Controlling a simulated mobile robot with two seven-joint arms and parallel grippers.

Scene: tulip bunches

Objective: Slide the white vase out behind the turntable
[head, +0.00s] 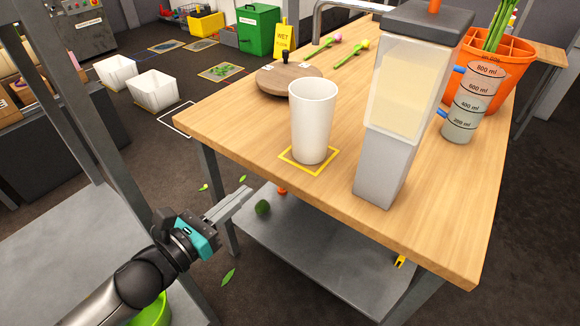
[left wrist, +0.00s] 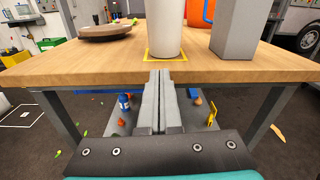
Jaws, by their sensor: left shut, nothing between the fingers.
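The white vase (head: 312,120) stands upright inside a yellow square outline on the wooden table. It also shows in the left wrist view (left wrist: 166,28), with its top cut off. The round wooden turntable (head: 275,82) sits behind it and to its left; in the left wrist view the turntable (left wrist: 105,32) is left of the vase. My left gripper (head: 246,192) is shut and empty, off the table's near left side, below the tabletop and apart from the vase. In the left wrist view its closed fingers (left wrist: 160,80) point toward the table edge below the vase. My right gripper is not seen.
A tall clear dispenser (head: 402,95) stands close to the vase's right. An orange bucket (head: 495,55) and a measuring cylinder (head: 468,105) are farther right. Two tulips (head: 350,54) lie behind the turntable near a yellow wet sign (head: 286,37). A lower shelf (head: 320,255) is under the tabletop.

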